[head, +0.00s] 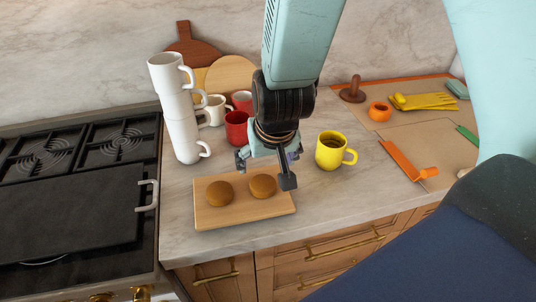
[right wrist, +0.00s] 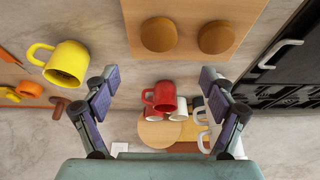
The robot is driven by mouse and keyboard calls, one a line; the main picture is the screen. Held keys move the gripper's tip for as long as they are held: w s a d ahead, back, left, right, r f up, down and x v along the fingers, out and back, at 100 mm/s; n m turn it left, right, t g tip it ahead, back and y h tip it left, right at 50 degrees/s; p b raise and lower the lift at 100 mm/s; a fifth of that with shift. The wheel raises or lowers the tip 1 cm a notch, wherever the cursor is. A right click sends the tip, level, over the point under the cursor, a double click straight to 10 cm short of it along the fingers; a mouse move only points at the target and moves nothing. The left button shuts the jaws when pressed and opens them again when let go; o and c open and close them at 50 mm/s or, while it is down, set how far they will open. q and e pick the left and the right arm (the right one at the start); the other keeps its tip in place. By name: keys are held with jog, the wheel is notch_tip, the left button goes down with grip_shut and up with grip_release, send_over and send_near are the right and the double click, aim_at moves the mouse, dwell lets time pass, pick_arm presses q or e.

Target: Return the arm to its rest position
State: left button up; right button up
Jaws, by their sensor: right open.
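A red mug (right wrist: 165,96) shows beyond the gap between the fingers, and the board (right wrist: 190,45) lies at the top of that view. My left gripper is not in either view.
A tall stack of white mugs (head: 181,125) stands left of my gripper, with red mugs (head: 236,127) behind. A yellow mug (head: 331,151) stands close on the right. A stove (head: 75,200) is at left. Orange and yellow tools (head: 424,101) lie on mats at right.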

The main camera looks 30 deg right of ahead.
aim_at(263, 183)
jog(key=shift+d, duration=0.1)
dwell(0.3)
jog(key=x, duration=1.1)
jog(key=shift+w+f, duration=0.1)
jog(key=shift+f, duration=0.1)
jog(key=shift+w+f, duration=0.15)
jog(key=shift+f, duration=0.4)
jog(key=shift+r, duration=0.25)
jog(key=shift+r, duration=0.1)
